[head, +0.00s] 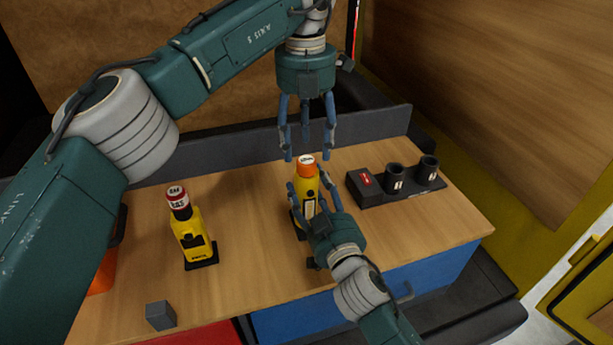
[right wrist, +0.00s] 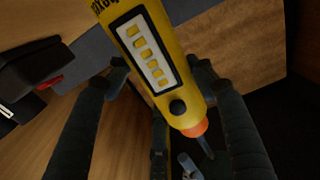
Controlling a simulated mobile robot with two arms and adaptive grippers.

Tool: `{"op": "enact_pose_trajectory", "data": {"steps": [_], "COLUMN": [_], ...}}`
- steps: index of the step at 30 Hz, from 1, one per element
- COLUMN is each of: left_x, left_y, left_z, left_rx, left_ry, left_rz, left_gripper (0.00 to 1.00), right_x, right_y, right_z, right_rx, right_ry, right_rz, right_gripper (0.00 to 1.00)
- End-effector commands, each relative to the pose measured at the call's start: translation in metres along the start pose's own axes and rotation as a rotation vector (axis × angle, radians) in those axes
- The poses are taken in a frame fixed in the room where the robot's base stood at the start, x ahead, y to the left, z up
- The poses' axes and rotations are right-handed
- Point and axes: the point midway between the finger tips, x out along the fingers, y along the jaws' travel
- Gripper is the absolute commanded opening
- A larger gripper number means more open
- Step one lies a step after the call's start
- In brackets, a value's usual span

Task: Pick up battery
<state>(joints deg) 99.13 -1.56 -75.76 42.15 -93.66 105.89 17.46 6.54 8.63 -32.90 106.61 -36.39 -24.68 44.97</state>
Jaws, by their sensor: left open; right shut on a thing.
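A yellow hand-held device (head: 310,207) with an orange, white-topped cap (head: 306,168) stands upright on the wooden bench. My right gripper (head: 309,190) is shut around its body. The right wrist view shows the yellow body (right wrist: 150,60) with a pale panel and a dark button between the fingers. My left gripper (head: 306,150) is open and empty, pointing down just above the cap. I cannot tell for certain which part is the battery. A second yellow device (head: 191,238) with a red-and-white top stands upright at the left.
A black holder (head: 375,195) with two dark cups (head: 395,178) stands right of the held device. A small grey block (head: 160,315) lies at the front left. An orange container (head: 103,275) is partly hidden behind my left arm. The bench between the two devices is clear.

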Motion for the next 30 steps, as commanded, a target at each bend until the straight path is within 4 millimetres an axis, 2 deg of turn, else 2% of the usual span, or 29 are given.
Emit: {"op": "enact_pose_trajectory", "data": {"steps": [8,15,16,17,24,30], "left_x": [0.041,0.045,0.044,0.044,0.044,0.044], "left_y": [0.0,0.0,0.0,0.0,0.0,0.0], "left_z": [0.002,0.002,0.002,0.002,0.002,0.002], "left_rx": [0.001,0.0,0.0,0.0,0.0,0.001], "left_ry": [0.004,0.0,0.001,0.001,0.001,0.0], "left_rz": [-0.002,-0.001,-0.001,-0.001,-0.001,-0.001], "left_gripper": [0.54,0.54,0.52,0.46,0.0,0.0], "right_x": [0.0,0.0,0.0,0.0,0.0,0.0], "right_y": [0.0,0.0,0.0,0.0,0.0,0.0], "right_z": [-0.002,-0.002,-0.002,-0.002,-0.002,-0.002], "right_rx": [0.0,0.0,0.0,0.001,0.0,0.0], "right_ry": [0.004,0.004,0.004,0.004,0.003,0.003], "right_rz": [-0.001,-0.001,-0.001,-0.001,-0.001,-0.001], "right_gripper": [0.1,0.1,0.1,0.1,0.1,0.1]}}
